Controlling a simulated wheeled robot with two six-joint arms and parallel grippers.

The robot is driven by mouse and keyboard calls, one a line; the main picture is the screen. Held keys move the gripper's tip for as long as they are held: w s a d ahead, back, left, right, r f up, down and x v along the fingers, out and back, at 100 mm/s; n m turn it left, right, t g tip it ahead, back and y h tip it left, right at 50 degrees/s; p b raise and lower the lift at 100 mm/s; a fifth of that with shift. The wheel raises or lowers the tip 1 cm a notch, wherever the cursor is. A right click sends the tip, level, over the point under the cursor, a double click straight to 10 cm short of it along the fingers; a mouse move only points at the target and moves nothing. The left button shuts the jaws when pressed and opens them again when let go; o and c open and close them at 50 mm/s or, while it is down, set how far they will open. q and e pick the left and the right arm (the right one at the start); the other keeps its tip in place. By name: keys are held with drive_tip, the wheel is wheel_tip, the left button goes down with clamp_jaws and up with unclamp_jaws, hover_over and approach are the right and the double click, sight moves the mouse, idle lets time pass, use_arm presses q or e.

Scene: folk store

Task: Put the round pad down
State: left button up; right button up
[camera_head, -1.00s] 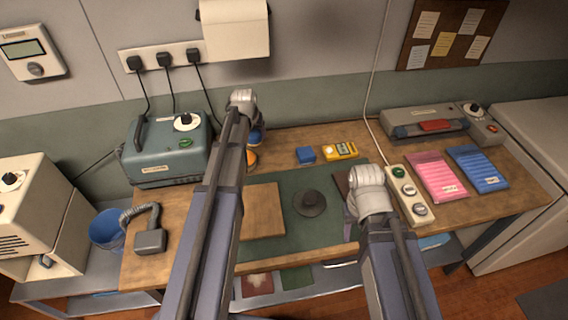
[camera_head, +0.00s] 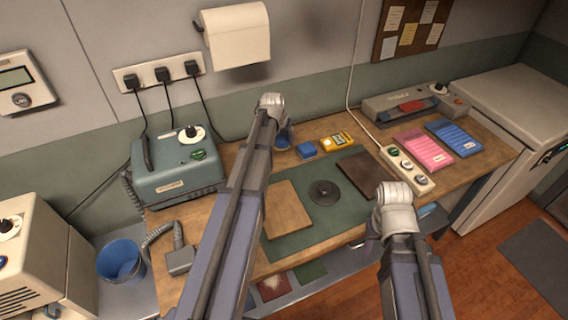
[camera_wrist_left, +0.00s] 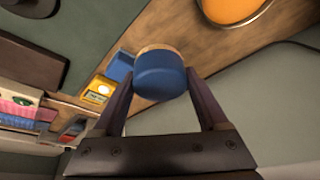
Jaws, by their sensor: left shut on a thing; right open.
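The round pad (camera_wrist_left: 161,76) is a short blue cylinder with a tan rim at one end. My left gripper (camera_wrist_left: 158,88) is shut on it, one finger on each side. In the head view my left gripper (camera_head: 284,130) is over the back of the bench, left of a blue block (camera_head: 306,150); the pad's blue side (camera_head: 283,142) shows just below the wrist. My right gripper (camera_head: 376,232) is open and empty near the bench's front edge; its fingers are partly hidden by its wrist.
A dark disc with a knob (camera_head: 324,192) lies on the green mat (camera_head: 341,220), between a wooden board (camera_head: 287,208) and a dark plate (camera_head: 370,174). A yellow meter (camera_head: 338,142) stands behind. An orange round thing (camera_wrist_left: 232,8) in a rim is beyond the pad.

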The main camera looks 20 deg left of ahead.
sight(278, 144)
use_arm(q)
drive_tip(key=shift+w+a+r+m, duration=0.15)
drive_tip(key=shift+w+a+m, duration=0.05)
drive_tip(key=shift+w+m, duration=0.3)
wheel_tip(278, 144, down, 10)
drive_tip(key=b, duration=1)
drive_tip(key=shift+s, duration=0.1)
drive_tip(key=shift+f, duration=0.25)
drive_tip(key=o, duration=1.1)
drive_tip(key=shift+r, duration=0.1)
drive_tip(key=shift+r, duration=0.15)
drive_tip(key=p+v, duration=1.1)
drive_tip(key=v, duration=0.1)
drive_tip(key=shift+s+a, duration=0.1)
drive_tip(key=shift+a, duration=0.05)
